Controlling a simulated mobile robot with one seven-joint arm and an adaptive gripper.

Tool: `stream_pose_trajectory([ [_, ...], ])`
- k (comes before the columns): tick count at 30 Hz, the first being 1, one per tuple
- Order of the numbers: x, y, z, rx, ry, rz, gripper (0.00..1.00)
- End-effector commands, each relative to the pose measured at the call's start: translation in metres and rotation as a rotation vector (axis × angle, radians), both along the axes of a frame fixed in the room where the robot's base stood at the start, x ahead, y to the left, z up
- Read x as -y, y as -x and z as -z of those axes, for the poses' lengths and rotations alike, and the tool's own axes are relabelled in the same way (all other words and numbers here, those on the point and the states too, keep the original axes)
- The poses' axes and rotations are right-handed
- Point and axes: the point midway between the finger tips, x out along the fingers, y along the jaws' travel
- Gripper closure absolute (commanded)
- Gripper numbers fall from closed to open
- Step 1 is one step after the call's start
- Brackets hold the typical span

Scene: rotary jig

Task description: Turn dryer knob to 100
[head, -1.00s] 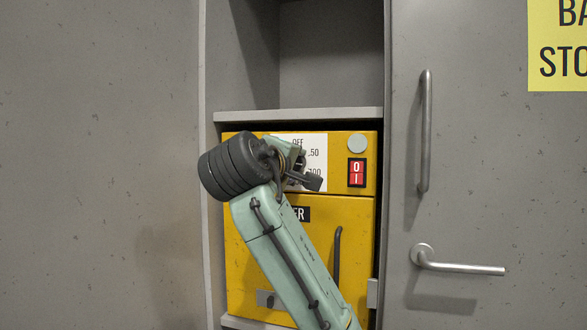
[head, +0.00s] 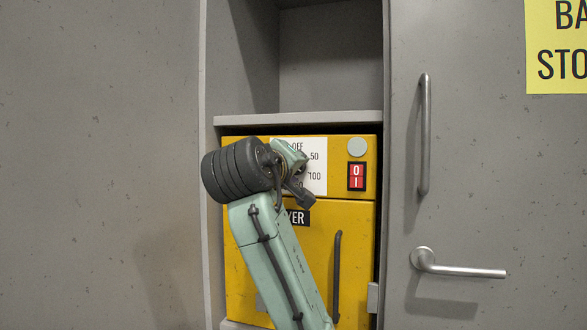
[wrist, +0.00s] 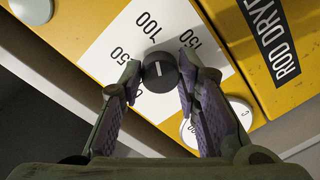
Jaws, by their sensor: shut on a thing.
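The dryer (head: 357,270) is a yellow box in the cabinet, with a white dial plate (head: 318,170) marked OFF, 50, 100 and 150. The dryer knob (wrist: 158,80) is dark and round with a short white line on its face. In the wrist view the line points roughly up, close to the direction of the 100 mark (wrist: 147,23). My gripper (wrist: 160,74) has its two fingers shut on the knob's sides. In the head view my gripper (head: 300,184) hides the knob and the lower left of the plate.
A red rocker switch (head: 357,176) and a pale round disc (head: 357,147) sit right of the plate. Below is the dryer door with a dark upright handle (head: 337,275). A shelf (head: 300,118) runs above. A grey door with a lever handle (head: 460,269) stands at right.

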Motion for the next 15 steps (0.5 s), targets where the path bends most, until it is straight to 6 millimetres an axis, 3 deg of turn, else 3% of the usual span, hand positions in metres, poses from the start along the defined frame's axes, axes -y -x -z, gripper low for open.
stream_pose_trajectory([
  [4, 0.0004, 0.0, 0.0023, -0.006, -0.001, 0.002, 0.98],
  [5, 0.0004, 0.0, 0.0023, -0.006, -0.001, 0.002, 0.69],
  [15, 0.0001, 0.0, 0.0009, -0.003, 0.001, 0.001, 0.5],
])
